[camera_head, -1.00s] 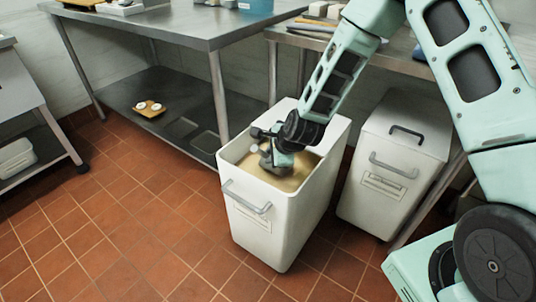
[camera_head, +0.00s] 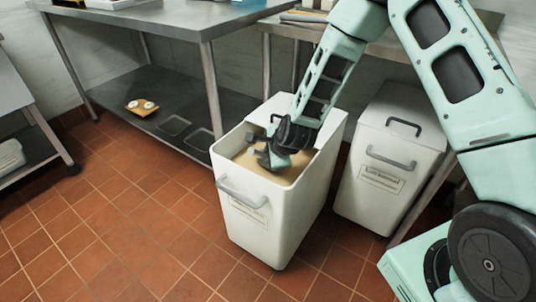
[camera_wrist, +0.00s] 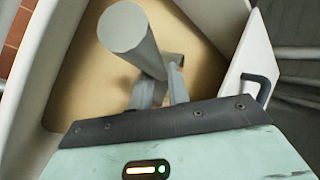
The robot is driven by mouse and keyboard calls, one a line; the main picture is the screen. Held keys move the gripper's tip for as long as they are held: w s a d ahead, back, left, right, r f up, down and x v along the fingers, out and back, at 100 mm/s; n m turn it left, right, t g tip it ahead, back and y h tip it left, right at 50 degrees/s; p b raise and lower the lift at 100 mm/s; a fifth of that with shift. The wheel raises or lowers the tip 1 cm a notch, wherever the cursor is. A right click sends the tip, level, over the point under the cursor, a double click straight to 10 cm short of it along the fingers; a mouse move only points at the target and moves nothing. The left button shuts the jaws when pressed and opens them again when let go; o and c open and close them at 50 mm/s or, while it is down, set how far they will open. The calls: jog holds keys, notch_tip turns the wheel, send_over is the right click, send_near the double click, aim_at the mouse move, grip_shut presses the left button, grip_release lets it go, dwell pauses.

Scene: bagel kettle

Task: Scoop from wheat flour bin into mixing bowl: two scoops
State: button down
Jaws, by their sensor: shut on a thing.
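An open white bin (camera_head: 262,222) with a grey front handle holds tan flour (camera_head: 297,172). Its front label is too small to read. My gripper (camera_head: 272,160) is down inside the bin's mouth, close over the flour. In the wrist view, my gripper's fingers (camera_wrist: 160,92) are shut on the grey scoop's thick round handle (camera_wrist: 128,32). The flour (camera_wrist: 85,75) fills the background behind it. The scoop's head is mostly hidden, and I cannot tell how deep it sits or what it holds. No mixing bowl can be made out.
A closed white bin (camera_head: 385,190) with a lid handle stands close on the right. The bin's walls (camera_wrist: 38,65) surround my gripper. Tiled floor is clear at left.

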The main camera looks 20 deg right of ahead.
dwell(0.3)
notch_tip(320, 180, up, 6)
jog(key=s+a+p, duration=0.1)
jog(key=p, duration=0.4)
jog(key=shift+a+g+y, duration=0.25)
jog(key=shift+g+y, duration=0.05)
jog(key=shift+y, duration=0.1)
jog(key=shift+s, duration=0.1)
jog(key=s+a+r+p, duration=0.1)
jog(key=a+r+p, duration=0.1)
jog(key=r+p, duration=0.2)
jog(key=s+a+r+t+h+p, duration=0.1)
jog(key=r+p, duration=0.3)
jog(key=r, duration=0.3)
jog(key=shift+s+a+p, duration=0.3)
jog(key=shift+s+a, duration=0.05)
jog(key=shift+s, duration=0.05)
jog(key=shift+a, duration=0.1)
jog(key=s+a+n+t+h+b, duration=0.2)
jog(key=s+a+t+h, duration=0.1)
jog(key=s+a, duration=0.2)
jog(key=shift+a, duration=0.8)
